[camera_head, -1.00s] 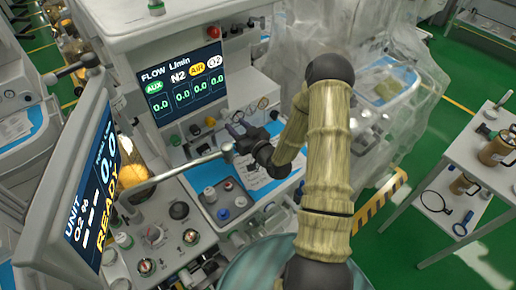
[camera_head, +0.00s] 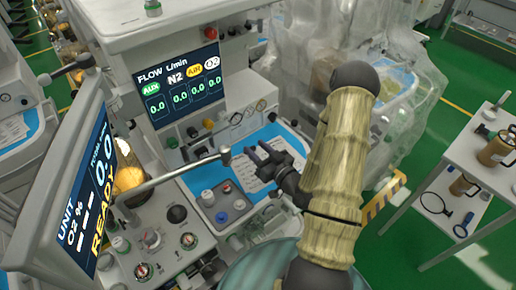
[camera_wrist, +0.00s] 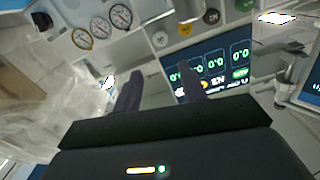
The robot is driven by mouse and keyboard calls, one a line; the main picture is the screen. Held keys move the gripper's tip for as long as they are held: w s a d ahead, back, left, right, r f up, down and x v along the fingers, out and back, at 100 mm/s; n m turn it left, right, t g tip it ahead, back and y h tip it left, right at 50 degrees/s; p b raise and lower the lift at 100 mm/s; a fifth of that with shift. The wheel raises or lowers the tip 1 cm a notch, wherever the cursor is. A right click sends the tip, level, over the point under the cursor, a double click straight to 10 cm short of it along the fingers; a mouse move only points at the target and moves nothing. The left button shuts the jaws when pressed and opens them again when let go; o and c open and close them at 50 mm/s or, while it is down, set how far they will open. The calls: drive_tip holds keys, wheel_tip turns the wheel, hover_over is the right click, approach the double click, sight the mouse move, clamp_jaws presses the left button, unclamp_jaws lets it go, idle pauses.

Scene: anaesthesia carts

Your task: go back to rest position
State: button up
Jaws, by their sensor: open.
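My gripper (camera_head: 262,153) is open and empty. In the head view it hangs above the blue work surface (camera_head: 231,163) of the anaesthesia cart, near a white paper sheet (camera_head: 243,172). My arm rises from the bottom centre and bends at an elbow at the upper right of the gripper. In the wrist view, the two dark fingers of my gripper (camera_wrist: 157,88) stand apart and point toward the cart's flow display (camera_wrist: 213,66). Nothing lies between the fingers.
A tilted monitor (camera_head: 75,200) on a metal arm (camera_head: 185,172) stands at the left, its end close to my gripper. Knobs fill the panel below. A plastic-covered cart (camera_head: 400,110) stands behind my arm. A white side table (camera_head: 450,170) is at the right, with green floor (camera_head: 395,245) between.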

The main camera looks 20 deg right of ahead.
idle(0.3)
drive_tip(key=s+a+r+g+h, duration=0.2)
drive_tip(key=s+r+g, duration=0.2)
drive_tip(key=s+g, duration=0.2)
drive_tip(key=s+a+r+m+g+h, duration=0.1)
drive_tip(key=s+a+r+g+h, duration=0.2)
drive_tip(key=s+g, duration=0.4)
drive_tip(key=shift+a+r+m+g+h, duration=0.25)
drive_tip(key=shift+r+g, duration=0.25)
drive_tip(key=shift+g, duration=0.3)
drive_tip(key=shift+c, duration=0.5)
drive_tip(key=shift+w, duration=0.15)
